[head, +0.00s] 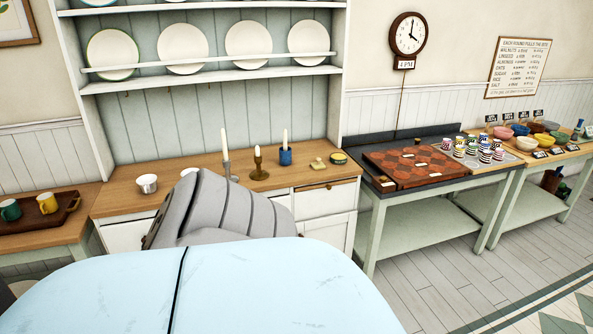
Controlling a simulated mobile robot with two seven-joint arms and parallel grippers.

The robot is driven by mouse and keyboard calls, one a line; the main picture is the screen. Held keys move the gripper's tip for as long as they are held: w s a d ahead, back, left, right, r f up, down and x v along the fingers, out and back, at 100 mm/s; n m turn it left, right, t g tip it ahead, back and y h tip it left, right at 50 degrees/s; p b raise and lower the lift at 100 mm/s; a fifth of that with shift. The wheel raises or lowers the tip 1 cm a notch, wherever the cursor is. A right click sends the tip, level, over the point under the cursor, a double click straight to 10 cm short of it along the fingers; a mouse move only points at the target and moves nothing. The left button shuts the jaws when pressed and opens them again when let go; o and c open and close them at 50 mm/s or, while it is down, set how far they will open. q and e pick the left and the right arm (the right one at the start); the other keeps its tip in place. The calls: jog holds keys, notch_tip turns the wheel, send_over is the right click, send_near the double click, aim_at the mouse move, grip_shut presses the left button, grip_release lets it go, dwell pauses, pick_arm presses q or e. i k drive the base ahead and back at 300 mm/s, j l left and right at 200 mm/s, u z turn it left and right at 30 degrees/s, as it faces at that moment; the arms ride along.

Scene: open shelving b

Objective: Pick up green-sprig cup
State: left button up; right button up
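A small white cup (147,183) stands upright on the wooden counter (122,199) of the dresser. It is too small to tell whether it bears a green sprig. Something pale, perhaps another cup (189,172), shows just behind the top of my grey arm, which hides most of it. Neither gripper's fingers can be made out in the head view. My grey arm covers part of the counter and the dresser front.
A candle holder (259,166), a blue pot with a candle (286,156) and a small tin (338,158) stand on the counter. A tray (64,211) with green and yellow mugs is at left. A checkered board (409,165) and several patterned cups are at right. Floor at right is clear.

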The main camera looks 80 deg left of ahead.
aim_at(183, 172)
jog(key=u, duration=3.25)
jog(key=i+u, duration=0.1)
jog(key=i, duration=0.15)
